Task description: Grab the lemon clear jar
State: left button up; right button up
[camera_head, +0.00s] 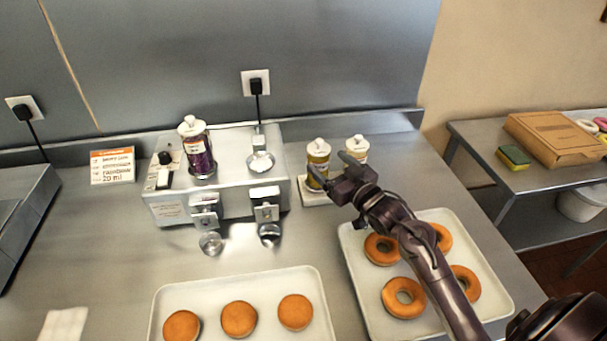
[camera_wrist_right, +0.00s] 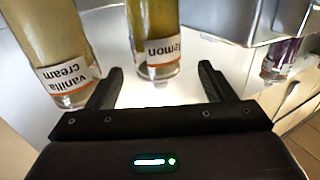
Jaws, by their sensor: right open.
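The lemon clear jar (camera_head: 319,158) is a clear jar of yellow filling with a white lid, on a small white stand right of the dispenser. In the right wrist view the lemon jar (camera_wrist_right: 155,42) shows its "lemon" label, upside down, just beyond and between the fingertips. My right gripper (camera_head: 333,170) is open and empty, its fingers pointing at the jar and partly covering it in the head view. In the right wrist view the gripper (camera_wrist_right: 160,85) has no jar shut in it. My left gripper is not in view.
A vanilla cream jar (camera_wrist_right: 58,50) stands close beside the lemon jar; it also shows in the head view (camera_head: 357,146). The dispenser (camera_head: 170,208) holds a purple jar (camera_head: 197,150). A tray (camera_head: 354,262) of ring doughnuts lies below my right arm, another tray (camera_head: 215,292) nearer the front.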

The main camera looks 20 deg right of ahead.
aim_at(315, 145)
jog(key=shift+w, duration=0.1)
jog(key=shift+w+d+r, duration=0.1)
jog(key=shift+w, duration=0.1)
jog(key=w+p, duration=0.2)
jog(key=w, duration=0.1)
jog(key=w+a+p, duration=0.1)
jog(key=w, duration=0.1)
jog(key=shift+w+r, duration=0.2)
jog(key=shift+w, duration=0.05)
jog(key=shift+w+f, duration=0.15)
jog(key=shift+w, duration=0.5)
jog(key=shift+c, duration=0.4)
grip_shut()
